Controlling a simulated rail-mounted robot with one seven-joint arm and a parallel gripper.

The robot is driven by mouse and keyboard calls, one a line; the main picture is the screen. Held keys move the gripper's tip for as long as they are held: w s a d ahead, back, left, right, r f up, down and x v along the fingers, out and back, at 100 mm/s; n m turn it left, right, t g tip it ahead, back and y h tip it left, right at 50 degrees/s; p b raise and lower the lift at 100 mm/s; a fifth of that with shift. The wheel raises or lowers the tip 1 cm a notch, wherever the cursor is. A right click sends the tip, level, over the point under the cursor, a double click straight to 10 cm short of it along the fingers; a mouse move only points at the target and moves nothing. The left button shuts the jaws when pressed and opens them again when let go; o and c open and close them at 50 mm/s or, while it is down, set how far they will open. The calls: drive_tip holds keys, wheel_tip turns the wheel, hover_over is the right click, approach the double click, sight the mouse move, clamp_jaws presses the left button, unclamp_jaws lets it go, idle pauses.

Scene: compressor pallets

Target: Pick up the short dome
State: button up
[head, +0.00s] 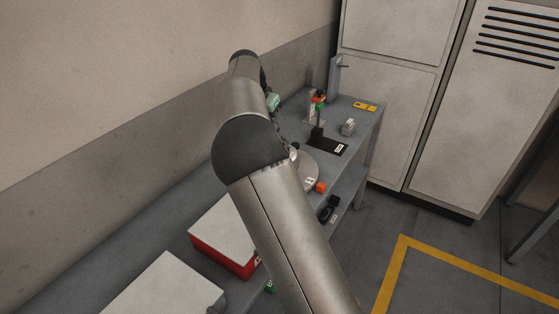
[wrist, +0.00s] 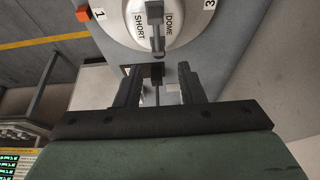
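The short dome (wrist: 173,28) is a pale round piece marked SHORT and DOME, with a dark grey handle across its middle, at the top of the wrist view. It sits on a grey round pallet (wrist: 115,28) with labels 1 and 3 and an orange block at its edge. The pallet shows partly in the head view (head: 322,166); my arm covers much of it, and I cannot make out the dome there. My gripper (wrist: 158,78) is open and empty, its two dark fingers apart and pointing toward the dome's side of the picture, without visible contact with the handle.
A red box with a white top (head: 222,228) stands on the grey bench. Beyond the pallet are a black plate with a post (head: 327,146), a small grey part (head: 348,127) and a yellow item (head: 364,106). Tall cabinets (head: 390,110) stand behind.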

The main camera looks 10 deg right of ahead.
drive_tip(key=p+x, duration=0.1)
drive_tip(key=x, duration=0.6)
drive_tip(key=shift+w+d+f, duration=0.1)
drive_tip(key=shift+s+p+x, duration=0.15)
drive_tip(key=shift+p+x, duration=0.45)
drive_tip(key=shift+x, duration=0.75)
drive_tip(key=shift+s+p+x, duration=0.15)
drive_tip(key=shift+p+x, duration=0.45)
drive_tip(key=shift+x, duration=0.8)
drive_tip(key=shift+d, duration=0.1)
clamp_jaws()
